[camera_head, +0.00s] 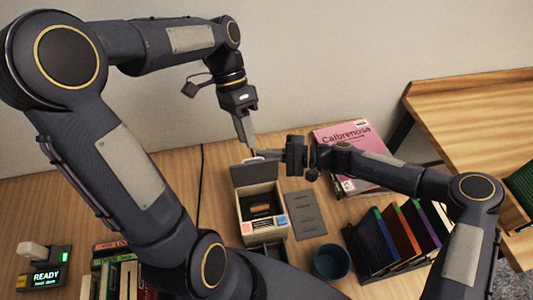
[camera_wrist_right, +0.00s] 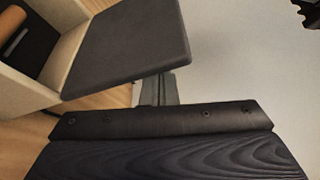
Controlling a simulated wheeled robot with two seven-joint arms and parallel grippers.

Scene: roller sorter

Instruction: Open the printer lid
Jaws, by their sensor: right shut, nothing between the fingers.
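The printer (camera_head: 241,231) is a small beige box with a dark interior, standing on the table in the head view. Its dark grey lid (camera_head: 253,173) is raised at the back edge, and the inside shows. In the right wrist view the lid (camera_wrist_right: 128,42) tilts up from the beige body (camera_wrist_right: 62,60). My right gripper (camera_head: 262,154) is shut and empty at the lid's upper edge; its fingers (camera_wrist_right: 157,88) show just beyond the lid. I cannot tell if they touch. My left gripper (camera_head: 249,143) points down just behind the lid; its finger gap is not clear.
A grey flat panel (camera_head: 306,214) lies right of the printer, with a blue cup (camera_head: 331,262) in front. A rack of dark books (camera_head: 373,246) stands farther right, and a pink magazine (camera_head: 346,141) lies behind. A READY display (camera_head: 47,275) is front left.

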